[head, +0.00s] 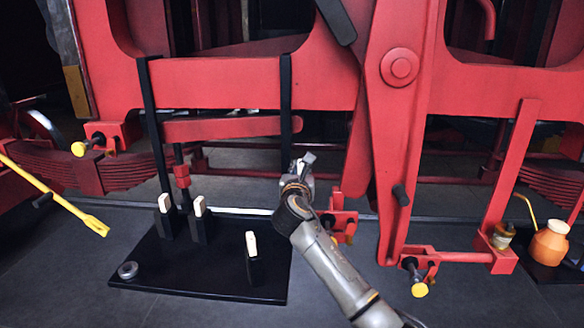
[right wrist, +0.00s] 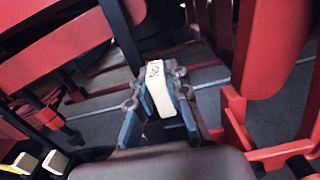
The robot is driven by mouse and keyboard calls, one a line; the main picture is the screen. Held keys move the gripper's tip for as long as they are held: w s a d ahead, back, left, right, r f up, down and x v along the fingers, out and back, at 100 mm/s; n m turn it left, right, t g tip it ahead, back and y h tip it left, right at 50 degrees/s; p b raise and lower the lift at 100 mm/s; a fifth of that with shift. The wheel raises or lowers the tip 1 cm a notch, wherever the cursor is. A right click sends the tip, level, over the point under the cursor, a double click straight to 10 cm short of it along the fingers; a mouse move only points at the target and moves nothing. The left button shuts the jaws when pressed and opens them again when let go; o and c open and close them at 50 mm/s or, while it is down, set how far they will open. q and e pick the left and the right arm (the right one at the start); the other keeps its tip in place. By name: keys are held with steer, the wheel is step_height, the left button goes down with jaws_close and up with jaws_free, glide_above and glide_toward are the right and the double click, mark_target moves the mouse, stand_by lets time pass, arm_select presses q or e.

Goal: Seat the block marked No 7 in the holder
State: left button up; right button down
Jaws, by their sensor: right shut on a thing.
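My right gripper (head: 305,165) is raised in front of the red frame, near the right black upright. In the right wrist view its blue-grey fingers (right wrist: 160,108) are shut on a cream block (right wrist: 158,88). Dark lettering at the block's top end seems to begin with "No"; the number is hard to read. In the head view the gripper mostly hides this block. I cannot tell for certain which part is the holder. My left gripper is not in view.
A black base plate (head: 200,278) on the floor carries black stands with cream blocks at the left (head: 164,202), middle (head: 200,206) and right (head: 251,244). Black uprights (head: 152,125) (head: 286,100) cross the red frame (head: 220,82). An orange can (head: 549,243) stands far right.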

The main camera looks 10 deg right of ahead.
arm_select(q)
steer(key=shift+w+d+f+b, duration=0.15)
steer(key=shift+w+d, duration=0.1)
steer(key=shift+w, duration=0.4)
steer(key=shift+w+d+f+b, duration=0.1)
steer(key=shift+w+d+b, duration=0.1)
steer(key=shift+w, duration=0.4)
arm_select(e)
steer(key=d, duration=0.1)
steer(key=s+d+f, duration=0.1)
steer(key=d, duration=0.3)
steer(key=shift+s+d+f, duration=0.2)
steer(key=shift+f, duration=0.1)
arm_select(q)
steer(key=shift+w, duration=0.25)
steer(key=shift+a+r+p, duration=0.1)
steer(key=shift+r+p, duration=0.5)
steer(key=shift+p, duration=0.05)
arm_select(e)
steer(key=shift+s+r, duration=0.1)
steer(key=shift+s, duration=0.05)
